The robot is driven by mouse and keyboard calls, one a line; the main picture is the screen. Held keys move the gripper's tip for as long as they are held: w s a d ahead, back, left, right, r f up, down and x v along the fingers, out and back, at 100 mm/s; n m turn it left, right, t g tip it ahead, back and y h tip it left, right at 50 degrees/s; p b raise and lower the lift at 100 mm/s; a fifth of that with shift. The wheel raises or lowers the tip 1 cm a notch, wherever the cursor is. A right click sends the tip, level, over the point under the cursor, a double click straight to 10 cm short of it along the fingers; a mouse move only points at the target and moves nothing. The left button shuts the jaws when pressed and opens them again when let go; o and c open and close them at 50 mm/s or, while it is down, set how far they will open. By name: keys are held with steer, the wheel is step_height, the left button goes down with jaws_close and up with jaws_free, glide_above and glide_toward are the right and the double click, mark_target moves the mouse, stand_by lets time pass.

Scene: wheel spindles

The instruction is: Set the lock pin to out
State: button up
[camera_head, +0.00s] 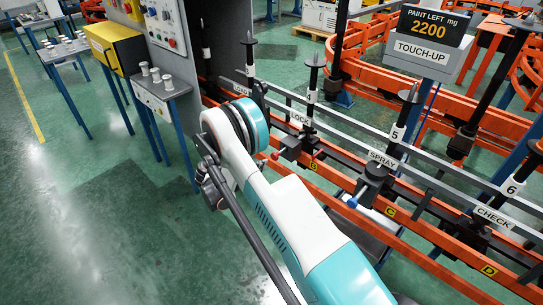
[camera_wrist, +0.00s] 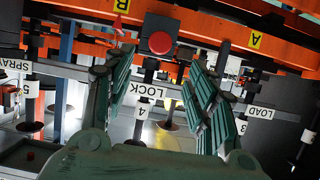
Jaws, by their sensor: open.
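The LOCK station's black block (camera_head: 291,148) sits on the orange rail by the letter B. A round red knob, which looks like the lock pin's head (camera_head: 275,155), sticks out of its near side. In the wrist view, which is upside down, the red knob (camera_wrist: 161,43) faces me on a dark block. My gripper (camera_wrist: 161,58) is open and empty, its green-padded fingers apart, with the knob between and just beyond their tips in the picture. Contact is not visible. In the head view my arm hides most of the gripper. How far out the pin sits cannot be told.
Spindle 4 (camera_head: 312,77) stands above the LOCK block. The SPRAY station (camera_head: 374,185), with a blue knob, and the CHECK sign (camera_head: 493,217) lie to the right. A red flag-like piece (camera_wrist: 119,28) shows near the left fingertip.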

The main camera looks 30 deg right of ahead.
steer(key=b+x, duration=0.4)
steer(key=x, duration=0.9)
steer(key=shift+c, duration=0.6)
